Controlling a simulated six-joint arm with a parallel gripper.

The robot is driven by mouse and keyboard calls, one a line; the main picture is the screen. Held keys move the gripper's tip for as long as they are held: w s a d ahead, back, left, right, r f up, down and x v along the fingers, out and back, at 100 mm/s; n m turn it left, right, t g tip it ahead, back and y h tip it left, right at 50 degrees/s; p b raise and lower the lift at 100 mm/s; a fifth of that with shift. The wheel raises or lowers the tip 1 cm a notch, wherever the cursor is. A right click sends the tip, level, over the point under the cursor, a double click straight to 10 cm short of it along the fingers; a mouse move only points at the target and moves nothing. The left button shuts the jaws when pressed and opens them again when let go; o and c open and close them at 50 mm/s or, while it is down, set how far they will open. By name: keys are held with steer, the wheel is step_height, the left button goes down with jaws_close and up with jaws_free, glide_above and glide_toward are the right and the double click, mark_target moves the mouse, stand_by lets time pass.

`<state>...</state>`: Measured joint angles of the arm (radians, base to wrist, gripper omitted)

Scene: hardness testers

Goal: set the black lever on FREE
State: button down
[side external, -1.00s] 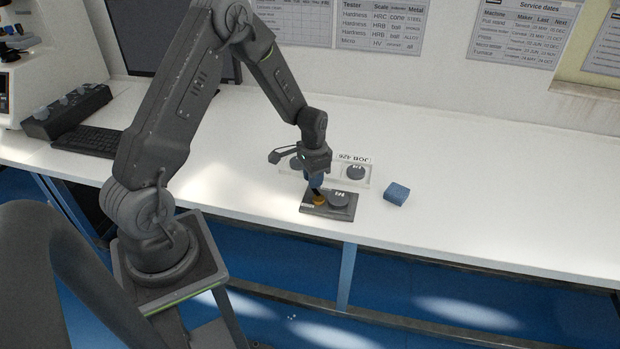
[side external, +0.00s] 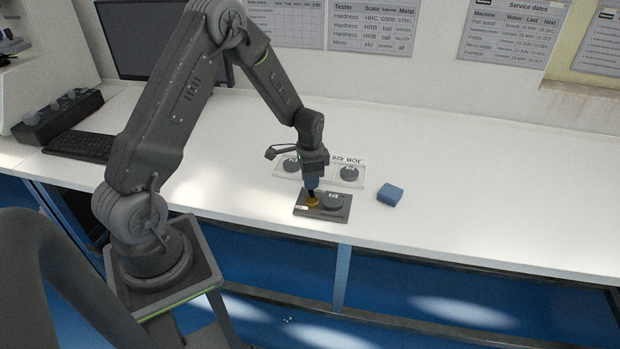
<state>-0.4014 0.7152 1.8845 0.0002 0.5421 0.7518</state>
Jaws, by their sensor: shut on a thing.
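A dark plate (side external: 340,214) lies at the front of the white bench in the side external view. It carries a gold round piece (side external: 313,203) on its left and a grey disc (side external: 332,201) on its right. My gripper (side external: 311,190) is directly above the gold piece, pointing down, with its blue fingers shut. A thin black piece, which looks like the black lever (side external: 311,195), shows between the fingers and the gold piece. Most of it is hidden by the fingers. A small white mark is at the plate's left end; the word FREE cannot be read.
Behind the plate is a pale tray (side external: 332,183) with grey discs (side external: 349,173) and a JOB card (side external: 348,161). A blue block (side external: 390,194) lies to the right. A keyboard (side external: 80,146) and monitor (side external: 150,45) are at left. The bench's right side is clear.

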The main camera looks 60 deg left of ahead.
steer(key=c, duration=1)
jaws_free()
steer(key=shift+r, duration=6.95)
